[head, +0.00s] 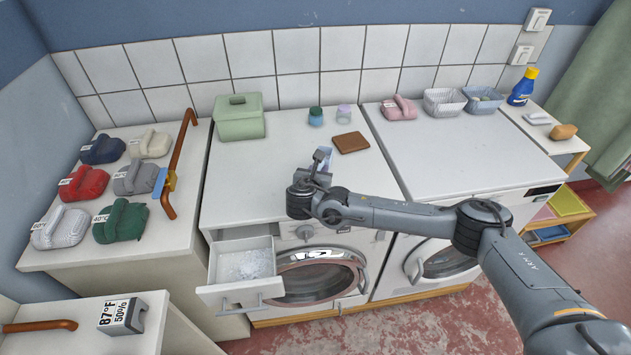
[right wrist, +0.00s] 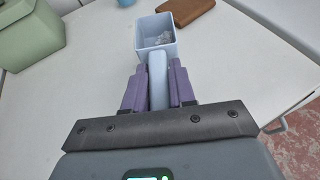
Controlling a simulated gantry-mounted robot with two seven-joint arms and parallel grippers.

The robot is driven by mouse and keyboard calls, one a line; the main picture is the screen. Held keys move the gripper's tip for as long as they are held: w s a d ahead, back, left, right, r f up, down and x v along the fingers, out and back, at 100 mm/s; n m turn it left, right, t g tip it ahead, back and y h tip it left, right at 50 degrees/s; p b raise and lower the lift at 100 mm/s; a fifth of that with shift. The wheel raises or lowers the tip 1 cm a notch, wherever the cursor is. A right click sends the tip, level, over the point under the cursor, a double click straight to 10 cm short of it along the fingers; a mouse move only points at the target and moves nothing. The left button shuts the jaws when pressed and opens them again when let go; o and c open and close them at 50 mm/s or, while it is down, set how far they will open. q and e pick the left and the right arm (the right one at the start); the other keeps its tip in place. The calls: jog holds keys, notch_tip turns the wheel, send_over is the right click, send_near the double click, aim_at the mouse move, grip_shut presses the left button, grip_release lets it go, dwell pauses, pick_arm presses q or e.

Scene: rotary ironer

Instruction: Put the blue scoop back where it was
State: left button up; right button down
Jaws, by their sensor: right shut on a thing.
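My right gripper (head: 316,170) is shut on the handle of the light blue scoop (right wrist: 156,54), above the top of the left white washing machine (head: 240,188). In the right wrist view, the purple fingers of my right gripper (right wrist: 158,90) pinch the handle from both sides. The scoop's square cup points away from the gripper, and some whitish-grey stuff shows inside it. In the head view my wrist hides most of the scoop. My left gripper is not in view.
An open detergent drawer (head: 208,295) with white powder juts out below. A green lidded box (head: 239,122), two small jars and a brown wallet-like block (head: 350,142) stand behind the gripper. Folded laundry bundles (head: 120,222) lie left. Baskets (head: 443,102) and a blue bottle (head: 522,88) stand right.

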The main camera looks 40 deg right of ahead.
jog(key=shift+w+a+f, duration=0.25)
jog(key=shift+w, duration=0.15)
jog(key=shift+f+p, duration=0.4)
jog(key=shift+f, duration=1.65)
jog(key=c, duration=0.9)
grip_release()
jog(key=shift+f, duration=0.1)
jog(key=shift+c, duration=0.2)
